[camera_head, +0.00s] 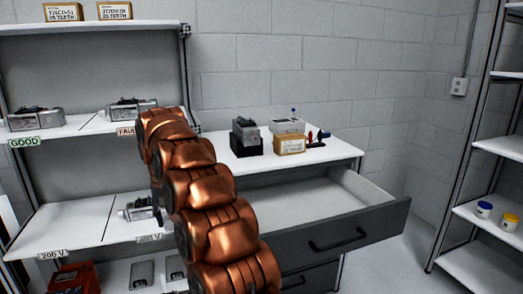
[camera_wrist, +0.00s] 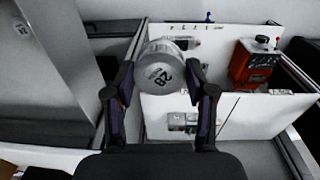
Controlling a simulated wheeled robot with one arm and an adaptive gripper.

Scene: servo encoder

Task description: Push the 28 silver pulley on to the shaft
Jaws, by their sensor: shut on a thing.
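My gripper (camera_wrist: 161,82) is shut on the silver pulley (camera_wrist: 164,68), a round metal piece marked 28, with one finger on each side of it in the wrist view. The marked face points toward the wrist camera. In the head view my copper arm hides the gripper and the pulley. A grey servo unit (camera_head: 245,132) sits upright in a black block (camera_head: 246,149) on the white bench. I cannot make out a shaft on it at this size, and none shows clearly in the wrist view.
The drawer (camera_head: 345,238) below is open and looks empty. Left shelves hold more servo units (camera_head: 35,118). A red box (camera_wrist: 252,65) shows in the wrist view.

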